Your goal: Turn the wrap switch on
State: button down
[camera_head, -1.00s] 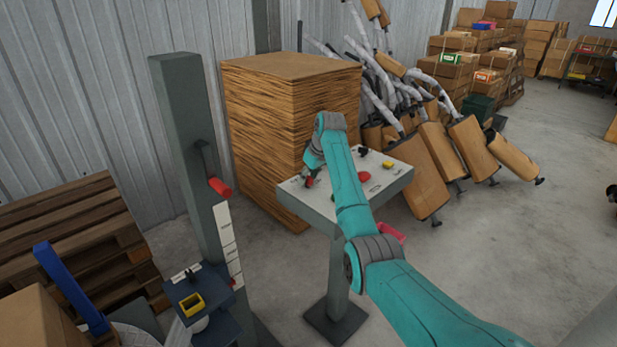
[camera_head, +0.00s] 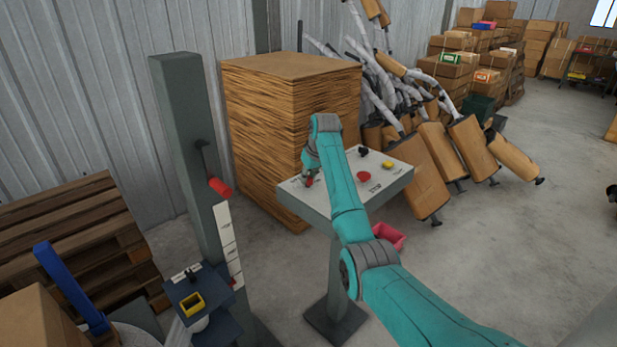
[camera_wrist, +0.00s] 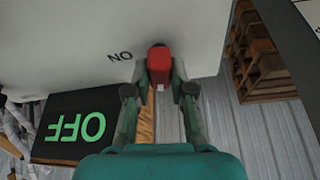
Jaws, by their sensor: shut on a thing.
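The wrap switch (camera_wrist: 159,62) has a red handle, seen close up in the wrist view. My gripper (camera_wrist: 160,82) is shut on it, one finger on each side. An "ON" label (camera_wrist: 120,56) is printed on the pale panel face, upside down in this view, just left of the handle. A black display (camera_wrist: 70,125) shows "OFF" in green, also upside down. In the head view my gripper (camera_head: 309,178) is at the left part of the control panel (camera_head: 392,181), with a bit of red at its tips. The arm hides part of the panel.
The panel also carries a red round button (camera_head: 364,176), a yellow button (camera_head: 388,164) and a black knob (camera_head: 363,152). A cardboard stack (camera_head: 270,130) stands close behind. Open floor lies to the right.

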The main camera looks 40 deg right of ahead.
jog(key=m+h, duration=0.1)
jog(key=m, duration=0.3)
jog(key=shift+a+m+h, duration=0.15)
jog(key=shift+m+h, duration=0.15)
jog(key=shift+h, duration=0.1)
jog(key=m+g+h, duration=0.1)
jog(key=m, duration=0.2)
jog(key=shift+w+m, duration=0.15)
jog(key=shift+m, duration=0.15)
jog(key=m+g, duration=0.2)
jog(key=m, duration=0.2)
jog(key=shift+h, duration=0.3)
jog(key=shift+w+m+g, duration=0.1)
jog(key=shift+m+g, duration=0.5)
jog(key=shift+m, duration=0.9)
jog(key=c, duration=1)
grip_release()
jog(key=shift+r, duration=0.1)
